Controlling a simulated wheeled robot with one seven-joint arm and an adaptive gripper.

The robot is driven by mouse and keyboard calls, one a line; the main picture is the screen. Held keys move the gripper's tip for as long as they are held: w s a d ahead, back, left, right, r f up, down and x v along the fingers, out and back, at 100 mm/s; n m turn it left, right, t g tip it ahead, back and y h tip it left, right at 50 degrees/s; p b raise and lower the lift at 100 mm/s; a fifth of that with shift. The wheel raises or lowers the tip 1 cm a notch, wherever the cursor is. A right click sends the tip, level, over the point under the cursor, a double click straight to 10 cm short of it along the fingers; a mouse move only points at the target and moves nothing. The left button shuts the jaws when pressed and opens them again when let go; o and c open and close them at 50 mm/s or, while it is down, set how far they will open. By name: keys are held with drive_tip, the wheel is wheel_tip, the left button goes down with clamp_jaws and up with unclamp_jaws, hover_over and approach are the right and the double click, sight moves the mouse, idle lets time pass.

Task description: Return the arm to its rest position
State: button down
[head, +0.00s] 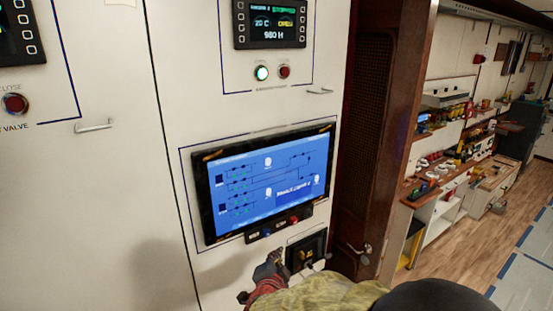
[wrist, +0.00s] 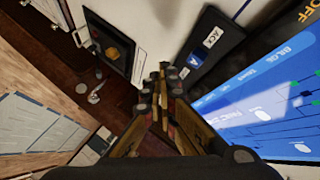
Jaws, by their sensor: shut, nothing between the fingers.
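My gripper (wrist: 165,85) is shut and empty in the wrist view, its fingers together. In the head view my gripper (head: 272,262) is at the bottom centre, in front of the white cabinet and just below the blue touchscreen (head: 268,185). My arm reaches in from the bottom edge. The gripper is beside the small black switch panel (head: 306,250), which also shows in the wrist view (wrist: 112,42). I cannot tell whether it touches the cabinet. The screen also shows in the wrist view (wrist: 265,105) at the right, tilted.
A brown wooden door frame (head: 400,130) stands just right of the cabinet. Shelves of tools (head: 455,150) and open floor (head: 490,245) lie beyond it.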

drive_tip(key=s+a+f+n+g+y+b, duration=0.1)
drive_tip(key=s+a+f+n+g+y, duration=0.3)
drive_tip(key=s, duration=0.3)
drive_tip(key=s+a+f+n+g+y+b, duration=0.1)
drive_tip(key=s+a+f+n+g, duration=0.3)
drive_tip(key=s, duration=0.3)
drive_tip(key=s+d+n+h+b, duration=0.1)
drive_tip(key=s+d+n+b, duration=0.1)
drive_tip(key=s+d+b, duration=0.5)
drive_tip(key=s+d+n+h+b, duration=0.2)
drive_tip(key=s+d+b, duration=0.5)
drive_tip(key=s+d, duration=0.6)
drive_tip(key=d, duration=0.7)
drive_tip(key=shift+s+d+g+h+b, duration=0.3)
drive_tip(key=shift+s+b, duration=0.05)
drive_tip(key=shift+s, duration=0.05)
